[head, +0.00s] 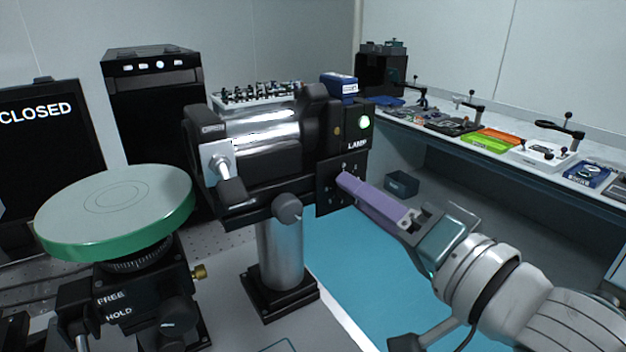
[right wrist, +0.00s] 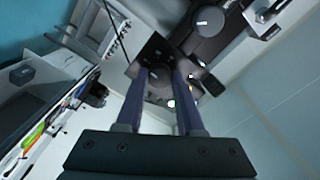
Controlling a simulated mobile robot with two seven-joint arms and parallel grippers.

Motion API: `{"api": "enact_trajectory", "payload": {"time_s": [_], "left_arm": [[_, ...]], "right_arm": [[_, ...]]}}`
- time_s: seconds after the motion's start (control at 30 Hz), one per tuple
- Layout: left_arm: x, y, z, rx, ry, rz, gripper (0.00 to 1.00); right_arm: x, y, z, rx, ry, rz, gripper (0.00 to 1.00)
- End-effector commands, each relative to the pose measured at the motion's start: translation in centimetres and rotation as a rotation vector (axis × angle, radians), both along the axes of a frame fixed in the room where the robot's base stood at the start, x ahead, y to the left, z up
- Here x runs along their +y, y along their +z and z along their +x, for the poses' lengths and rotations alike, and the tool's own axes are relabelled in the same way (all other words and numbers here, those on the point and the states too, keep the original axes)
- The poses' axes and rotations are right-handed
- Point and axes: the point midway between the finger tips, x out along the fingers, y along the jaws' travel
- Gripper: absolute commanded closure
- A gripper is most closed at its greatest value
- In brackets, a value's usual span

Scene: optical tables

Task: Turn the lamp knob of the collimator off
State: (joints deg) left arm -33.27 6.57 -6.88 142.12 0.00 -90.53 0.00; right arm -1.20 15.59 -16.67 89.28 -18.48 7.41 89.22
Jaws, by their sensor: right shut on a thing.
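The collimator (head: 268,153) is a black and silver barrel on a metal post. Its right end box carries the word LAMP and a lit green light (head: 364,121). A black panel (head: 326,190) hangs below that box. My right gripper (head: 344,182) reaches in from the right, its purple fingers at this panel. In the right wrist view the dark round lamp knob (right wrist: 160,84) sits between the two fingertips, and the gripper is shut on it. In the head view the fingers hide the knob. My left gripper is not in view.
A round green-edged platform (head: 115,208) on a black FREE/HOLD mount stands at the left. A screen reading CLOSED (head: 38,125) is behind it. A side bench (head: 500,150) with trays and tools runs along the right. A blue mat (head: 350,250) lies below the gripper.

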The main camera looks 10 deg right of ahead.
Motion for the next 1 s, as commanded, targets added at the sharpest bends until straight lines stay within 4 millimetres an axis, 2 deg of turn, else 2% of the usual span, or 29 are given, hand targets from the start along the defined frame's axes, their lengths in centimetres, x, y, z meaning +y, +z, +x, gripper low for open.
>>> {"api": "enact_trajectory", "payload": {"time_s": [0.03,0.13,0.63,1.0], "left_arm": [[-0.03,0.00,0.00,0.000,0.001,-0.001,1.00],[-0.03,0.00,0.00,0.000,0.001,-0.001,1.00],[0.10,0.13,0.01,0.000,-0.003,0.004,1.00],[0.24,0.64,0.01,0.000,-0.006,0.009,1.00]], "right_arm": [[0.01,0.03,0.00,-0.001,0.001,0.000,0.88],[0.00,0.03,-0.01,-0.001,0.001,0.000,1.00],[0.01,0.09,0.00,-0.017,0.000,-0.042,1.00],[-0.04,0.16,0.04,-0.106,-0.001,-0.287,1.00]]}}
